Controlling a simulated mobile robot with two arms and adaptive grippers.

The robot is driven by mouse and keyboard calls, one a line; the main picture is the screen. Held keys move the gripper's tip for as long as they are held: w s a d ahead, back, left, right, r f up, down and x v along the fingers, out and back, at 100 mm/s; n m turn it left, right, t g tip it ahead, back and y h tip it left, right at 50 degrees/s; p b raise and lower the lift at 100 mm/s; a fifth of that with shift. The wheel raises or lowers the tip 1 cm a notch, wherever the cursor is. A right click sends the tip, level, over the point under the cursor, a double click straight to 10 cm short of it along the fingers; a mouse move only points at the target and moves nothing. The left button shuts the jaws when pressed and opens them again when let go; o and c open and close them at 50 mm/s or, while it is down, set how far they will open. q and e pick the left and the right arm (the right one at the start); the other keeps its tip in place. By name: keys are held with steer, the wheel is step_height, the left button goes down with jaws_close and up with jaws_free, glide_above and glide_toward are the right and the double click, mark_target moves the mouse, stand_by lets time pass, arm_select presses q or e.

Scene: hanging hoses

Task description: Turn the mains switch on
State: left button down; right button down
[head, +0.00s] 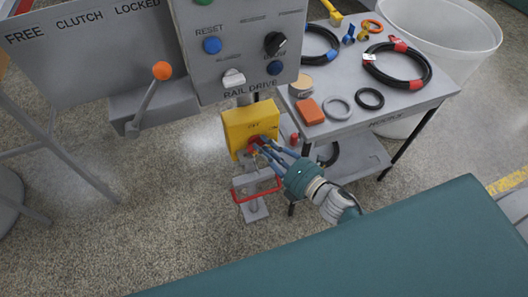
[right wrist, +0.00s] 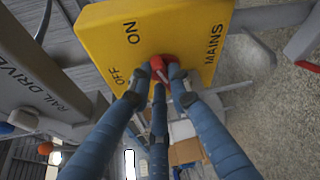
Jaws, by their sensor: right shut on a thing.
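The mains switch is a yellow box (head: 237,125) below the grey control panel, with a red knob (right wrist: 158,64) on its face. In the right wrist view the yellow face (right wrist: 180,28) carries the words ON, OFF and MAINS. My right gripper (head: 262,147), with blue fingers, reaches the box from the lower right. In the right wrist view its fingers (right wrist: 158,80) are closed around the red knob and touch it. They cover part of the knob, so I cannot tell whether it points to ON or OFF. My left gripper is not in view.
Above is the control panel (head: 220,60) with buttons and RAIL DRIVE lettering; left of it is a lever with an orange ball (head: 162,70). A red bar handle (head: 257,188) sits just below the switch. A grey table (head: 395,108) with hoses and rings stands close on the right.

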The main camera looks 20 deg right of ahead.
steer(key=shift+d+f+m+t+y+b, duration=0.1)
steer(key=shift+f+m+t+y+b, duration=0.3)
steer(key=shift+m+b, duration=0.65)
steer(key=shift+m+t+b, duration=0.3)
steer(key=shift+m+b, duration=0.45)
steer(key=shift+m, duration=0.1)
steer(key=c, duration=1.6)
jaws_free()
steer(key=v, duration=1.2)
steer(key=shift+d+f, duration=0.1)
steer(key=shift+d, duration=0.05)
